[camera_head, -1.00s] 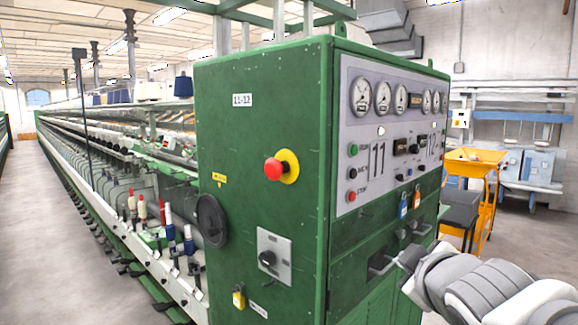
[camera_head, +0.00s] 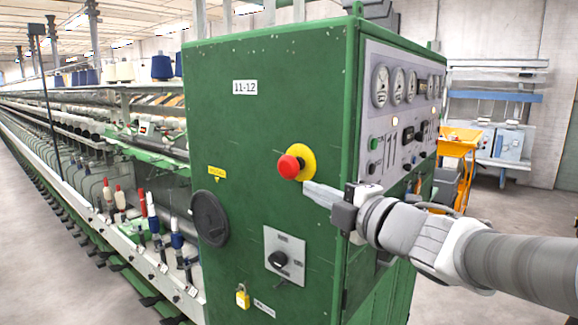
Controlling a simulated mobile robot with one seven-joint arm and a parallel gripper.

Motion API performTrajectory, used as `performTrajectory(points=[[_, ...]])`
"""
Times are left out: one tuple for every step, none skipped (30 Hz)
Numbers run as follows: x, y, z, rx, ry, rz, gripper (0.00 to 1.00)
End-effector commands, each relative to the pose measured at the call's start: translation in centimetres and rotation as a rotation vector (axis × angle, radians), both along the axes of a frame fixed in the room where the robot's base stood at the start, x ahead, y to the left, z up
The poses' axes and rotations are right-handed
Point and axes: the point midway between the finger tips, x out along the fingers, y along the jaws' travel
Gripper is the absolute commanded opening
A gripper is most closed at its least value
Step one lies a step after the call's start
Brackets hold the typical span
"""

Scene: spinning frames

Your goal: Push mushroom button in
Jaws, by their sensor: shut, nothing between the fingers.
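The red mushroom button (camera_head: 288,166) sits on a round yellow plate (camera_head: 307,160) on the green side panel of the machine cabinet. It stands out from the plate. My gripper (camera_head: 306,187) is shut and empty. Its fingers point left, with the tips just below and to the right of the red button in the picture. The fingertips overlap the view close to the lower edge of the yellow plate. I cannot tell whether they touch the button or the panel.
The green cabinet (camera_head: 255,120) carries a black handwheel (camera_head: 210,218), a rotary switch plate (camera_head: 284,257) and a yellow padlock (camera_head: 242,297). Gauges and small buttons fill the grey control panel (camera_head: 372,120) on the right face. An orange cart (camera_head: 456,145) stands behind. Floor is free at left.

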Motion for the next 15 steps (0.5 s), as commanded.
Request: performTrajectory(points=[[-0.05,0.30,0.11,-0.010,-0.008,0.017,0.00],[-0.10,0.47,0.12,-0.015,-0.014,0.027,0.00],[-0.17,0.65,0.13,-0.021,-0.018,0.037,0.00],[-0.19,0.74,0.12,-0.023,-0.022,0.043,0.00],[-0.22,0.81,0.12,-0.026,-0.024,0.047,0.00],[-0.25,0.88,0.13,-0.026,-0.026,0.051,0.00],[-0.27,0.90,0.14,-0.028,-0.027,0.053,0.00],[-0.27,0.92,0.14,-0.028,-0.027,0.054,0.00],[-0.28,0.93,0.13,-0.029,-0.028,0.054,0.00],[-0.29,0.92,0.13,-0.029,-0.028,0.054,0.00],[-0.29,0.92,0.13,-0.028,-0.027,0.054,0.00],[-0.28,0.92,0.13,-0.028,-0.027,0.053,0.00],[-0.28,0.92,0.13,-0.028,-0.027,0.053,0.00],[-0.28,0.92,0.13,-0.028,-0.027,0.053,0.00],[-0.27,0.91,0.14,-0.028,-0.027,0.053,0.00]])
